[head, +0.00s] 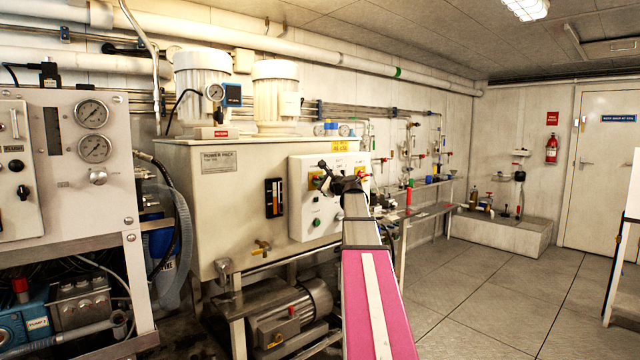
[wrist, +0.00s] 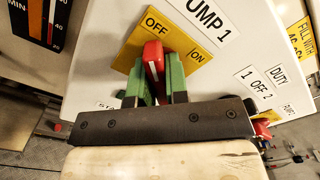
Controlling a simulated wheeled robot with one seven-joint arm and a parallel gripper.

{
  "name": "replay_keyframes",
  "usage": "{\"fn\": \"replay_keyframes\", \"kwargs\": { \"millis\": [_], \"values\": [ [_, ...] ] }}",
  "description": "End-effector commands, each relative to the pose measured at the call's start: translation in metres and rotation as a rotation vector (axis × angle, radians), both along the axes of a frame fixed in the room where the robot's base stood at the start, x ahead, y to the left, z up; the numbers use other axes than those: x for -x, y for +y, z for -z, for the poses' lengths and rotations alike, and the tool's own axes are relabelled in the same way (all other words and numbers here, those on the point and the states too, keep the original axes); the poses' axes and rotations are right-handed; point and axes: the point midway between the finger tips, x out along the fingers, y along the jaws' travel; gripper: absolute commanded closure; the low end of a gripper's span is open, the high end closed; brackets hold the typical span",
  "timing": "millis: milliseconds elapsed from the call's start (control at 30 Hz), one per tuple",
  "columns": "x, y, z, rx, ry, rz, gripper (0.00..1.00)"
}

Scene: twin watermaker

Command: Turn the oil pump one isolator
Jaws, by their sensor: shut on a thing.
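The oil pump one isolator is a red handle (wrist: 153,56) on a yellow plate (wrist: 127,64) marked OFF and ON, under a PUMP 1 label, in the wrist view. My gripper (wrist: 154,77) has its two green fingers on either side of the handle and is shut on it. The handle's far end lies nearer the OFF word than the ON word. In the head view my gripper (head: 328,180) reaches the white control box (head: 300,212) on the front of the power pack and partly hides the isolator.
A duty selector label (wrist: 262,89) is right of the isolator in the wrist view. In the head view the power pack tank (head: 228,200) stands behind, with a motor (head: 290,315) below it. A gauge panel (head: 95,190) stands at left. Open floor (head: 490,300) lies at right.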

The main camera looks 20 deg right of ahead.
Motion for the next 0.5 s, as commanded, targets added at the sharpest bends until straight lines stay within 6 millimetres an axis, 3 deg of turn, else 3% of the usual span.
{"fn": "replay_keyframes", "kwargs": {
  "millis": [500],
  "values": [
    [0.0004,0.0003,0.0006,-0.455,0.166,-0.001,1.0]
  ]
}}
